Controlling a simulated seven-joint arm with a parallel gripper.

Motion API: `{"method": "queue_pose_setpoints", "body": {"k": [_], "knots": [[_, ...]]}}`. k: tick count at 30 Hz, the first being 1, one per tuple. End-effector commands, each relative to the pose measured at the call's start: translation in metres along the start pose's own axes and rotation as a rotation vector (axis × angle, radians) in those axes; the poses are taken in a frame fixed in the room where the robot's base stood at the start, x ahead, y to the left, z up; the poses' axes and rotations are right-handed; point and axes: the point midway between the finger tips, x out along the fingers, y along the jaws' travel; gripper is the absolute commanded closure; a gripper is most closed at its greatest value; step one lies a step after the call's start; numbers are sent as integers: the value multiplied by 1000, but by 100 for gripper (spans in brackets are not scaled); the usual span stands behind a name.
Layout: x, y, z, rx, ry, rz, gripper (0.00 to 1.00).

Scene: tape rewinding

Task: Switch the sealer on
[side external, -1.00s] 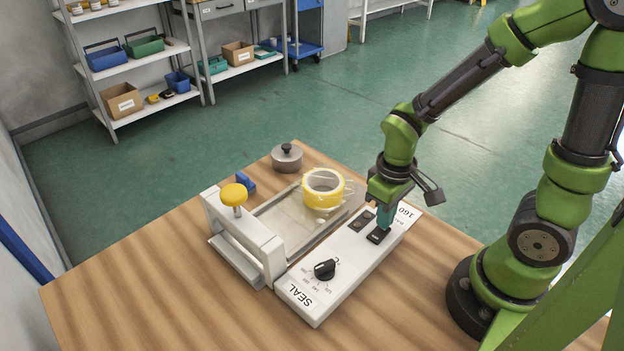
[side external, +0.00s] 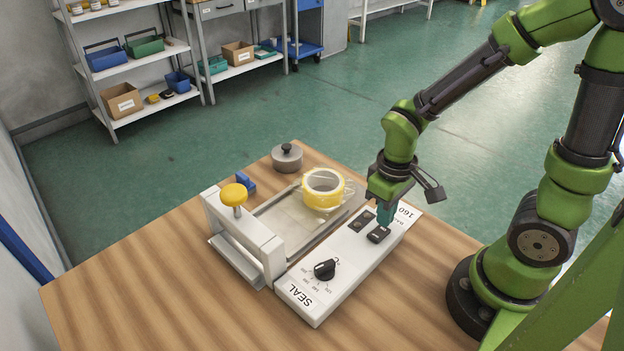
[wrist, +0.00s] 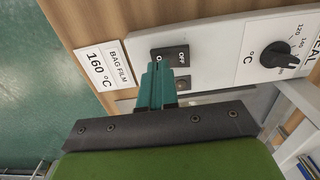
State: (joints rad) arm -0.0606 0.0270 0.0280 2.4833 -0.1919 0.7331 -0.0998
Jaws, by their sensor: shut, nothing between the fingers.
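The sealer (side external: 330,262) is a white unit on the wooden table, with a SEAL label and a dial (side external: 325,269). Its black switch (side external: 378,234) sits on top near the far end. My gripper (side external: 384,222), with teal fingers, is shut and empty and points down at the switch. In the wrist view, the fingertips (wrist: 158,66) overlap the switch's edge; I cannot tell if they touch.
A yellow tape roll (side external: 322,190) stands on the sealer's bed, behind the press bar with a yellow knob (side external: 233,194). A grey lidded weight (side external: 287,158) and a blue block (side external: 246,182) are beyond. The table's front left is clear.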

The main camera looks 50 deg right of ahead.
Motion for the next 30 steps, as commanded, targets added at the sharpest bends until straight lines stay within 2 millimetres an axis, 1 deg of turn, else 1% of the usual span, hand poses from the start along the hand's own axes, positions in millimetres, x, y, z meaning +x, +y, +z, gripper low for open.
{"method": "queue_pose_setpoints", "body": {"k": [3, 18, 22, 30], "knots": [[-10, 0, 0, 1, 3, -1, 100], [-50, 0, 0, 0, 3, 0, 100], [-54, 0, 0, 1, 1, 0, 100], [-54, 0, 0, 1, 0, 0, 100]]}}
